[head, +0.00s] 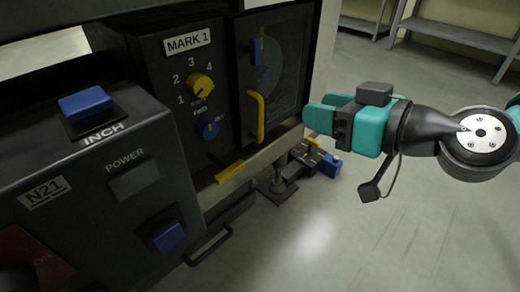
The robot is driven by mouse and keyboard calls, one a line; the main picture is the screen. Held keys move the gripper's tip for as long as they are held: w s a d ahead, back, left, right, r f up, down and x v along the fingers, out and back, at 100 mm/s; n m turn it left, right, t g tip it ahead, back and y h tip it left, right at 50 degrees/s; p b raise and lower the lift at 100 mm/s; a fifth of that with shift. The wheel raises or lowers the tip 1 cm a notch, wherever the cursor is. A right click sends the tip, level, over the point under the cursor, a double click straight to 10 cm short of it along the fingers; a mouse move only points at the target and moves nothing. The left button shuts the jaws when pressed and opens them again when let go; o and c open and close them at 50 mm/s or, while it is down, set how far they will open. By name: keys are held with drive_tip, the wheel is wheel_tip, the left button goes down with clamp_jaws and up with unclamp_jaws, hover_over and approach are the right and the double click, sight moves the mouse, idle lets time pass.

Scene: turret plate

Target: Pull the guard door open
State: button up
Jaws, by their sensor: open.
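The guard door (283,70) is a dark panel with a window on the right part of the machine front, and it looks shut. Its yellow bar handle (257,117) stands upright near the door's left edge. Behind the window a blue part and a round shape show dimly. My gripper (312,112) is teal and comes in from the right, its fingers pointing left towards the door. It is open and appears empty, to the right of the handle and apart from it. The gap between the fingers is seen from the side.
A dark console (100,165) with blue buttons stands at front left. A low pedal unit (315,163) sits on the floor below my gripper. Floor at right is clear.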

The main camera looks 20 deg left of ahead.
drive_tip(key=w+a+f+m+t+b, duration=0.1)
drive_tip(key=w+f+t+b, duration=0.1)
drive_tip(key=f+b, duration=0.4)
drive_tip(key=w+a+f+m+t+b, duration=0.1)
drive_tip(key=w+f+t+b, duration=0.1)
drive_tip(key=f+b, duration=0.5)
drive_tip(key=p, duration=0.7)
approach(262, 120)
drive_tip(key=shift+t, duration=0.3)
drive_tip(key=b+x, duration=0.1)
drive_tip(key=x, duration=0.8)
drive_tip(key=shift+a+f, duration=0.2)
drive_tip(key=shift+a, duration=0.05)
drive_tip(key=shift+w+a, duration=0.4)
drive_tip(key=shift+a, duration=0.15)
drive_tip(key=shift+c, duration=0.4)
clamp_jaws()
